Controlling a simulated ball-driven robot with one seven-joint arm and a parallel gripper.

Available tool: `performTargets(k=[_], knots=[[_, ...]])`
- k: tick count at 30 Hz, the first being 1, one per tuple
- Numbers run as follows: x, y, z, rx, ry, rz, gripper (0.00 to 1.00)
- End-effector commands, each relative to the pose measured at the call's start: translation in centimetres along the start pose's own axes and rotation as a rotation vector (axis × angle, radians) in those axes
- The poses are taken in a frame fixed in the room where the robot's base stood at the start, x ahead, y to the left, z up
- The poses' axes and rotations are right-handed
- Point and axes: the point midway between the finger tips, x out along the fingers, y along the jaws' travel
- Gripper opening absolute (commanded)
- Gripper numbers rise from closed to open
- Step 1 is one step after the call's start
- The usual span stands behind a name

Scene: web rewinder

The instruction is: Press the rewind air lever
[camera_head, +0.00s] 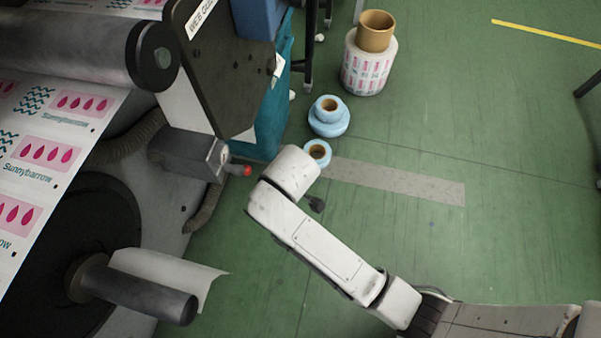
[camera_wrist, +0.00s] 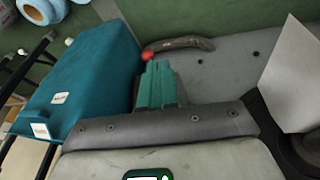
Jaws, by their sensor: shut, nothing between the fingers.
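The rewind air lever is a short grey stub with a red ball tip (camera_head: 246,171), sticking out to the right of a grey block (camera_head: 188,153) on the machine's side. In the wrist view the red ball (camera_wrist: 147,56) shows just past the tips of my gripper, slightly to their left. My gripper (camera_wrist: 158,68) has green fingers, shut together with nothing between them. Whether the fingers touch the ball I cannot tell. In the head view my white wrist is just right of the lever, and the fingers are hidden. The lever's stub is hidden in the wrist view.
A teal cabinet (camera_wrist: 85,75) stands to the left in the wrist view. A white sheet (camera_wrist: 293,78) and a dark hose (camera_wrist: 178,44) are near the machine. Blue rolls (camera_head: 328,118) and a large label roll (camera_head: 368,68) stand on the green floor, which is mostly clear to the right.

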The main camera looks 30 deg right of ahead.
Motion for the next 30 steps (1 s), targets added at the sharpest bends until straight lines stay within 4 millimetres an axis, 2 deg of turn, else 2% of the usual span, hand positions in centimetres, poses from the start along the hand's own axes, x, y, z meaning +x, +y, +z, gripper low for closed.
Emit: performTargets(k=[1, 3, 12, 18, 30], knots=[[-1.2, 0.5, 0.4, 0.017, -0.008, 0.0, 0.0], [-2.1, 0.9, 1.2, 0.042, -0.019, 0.0, 0.0], [-5.0, 2.1, 3.7, 0.121, -0.054, -0.001, 0.0], [-5.6, 2.4, 4.4, 0.141, -0.063, -0.002, 0.0], [-5.6, 2.4, 4.4, 0.142, -0.063, -0.002, 0.0]])
